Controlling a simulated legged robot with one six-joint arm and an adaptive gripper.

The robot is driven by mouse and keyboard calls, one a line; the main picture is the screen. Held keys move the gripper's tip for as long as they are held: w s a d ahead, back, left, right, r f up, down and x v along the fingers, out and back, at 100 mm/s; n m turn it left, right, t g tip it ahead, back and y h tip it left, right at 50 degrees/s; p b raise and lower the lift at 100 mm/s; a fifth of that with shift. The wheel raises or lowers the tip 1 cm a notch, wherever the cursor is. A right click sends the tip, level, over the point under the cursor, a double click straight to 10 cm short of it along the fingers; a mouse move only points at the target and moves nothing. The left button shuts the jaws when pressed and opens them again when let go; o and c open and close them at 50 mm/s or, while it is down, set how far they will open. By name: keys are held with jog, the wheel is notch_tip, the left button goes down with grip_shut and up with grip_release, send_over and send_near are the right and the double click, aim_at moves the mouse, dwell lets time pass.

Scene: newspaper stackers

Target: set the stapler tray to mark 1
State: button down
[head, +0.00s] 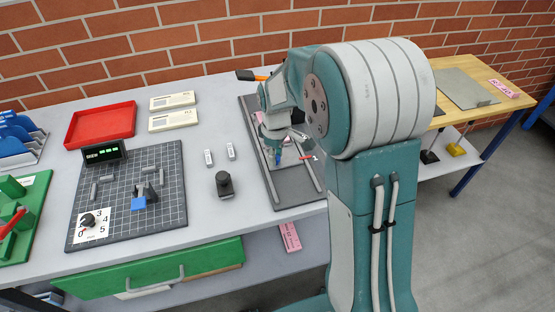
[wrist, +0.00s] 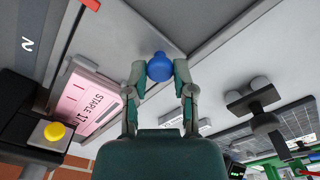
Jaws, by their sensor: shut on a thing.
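The stapler tray (wrist: 120,45) is a grey sliding plate on a dark rail base (head: 254,118). It carries a blue knob (wrist: 158,67), a pink staple box (wrist: 92,99) and a black stapler (wrist: 30,118) with a yellow button. My gripper (wrist: 158,82) is shut on the blue knob, one finger on each side. In the head view my gripper (head: 276,148) is over the tray, and my arm hides part of it. A red pointer (head: 308,157) sticks out at the tray's right side. A white figure 2 (wrist: 27,44) shows on the dark base; mark 1 is not readable.
A black post (head: 224,184) and two small pale blocks stand left of the rail base. Further left are a gridded board (head: 170,203) with a dial, a red tray (head: 100,124) and paper packs. A green drawer (head: 150,268) is below the front edge.

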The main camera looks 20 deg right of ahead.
jog(key=shift+s+f, duration=0.1)
jog(key=shift+c, duration=2.3)
grip_release()
notch_tip(320, 180, up, 12)
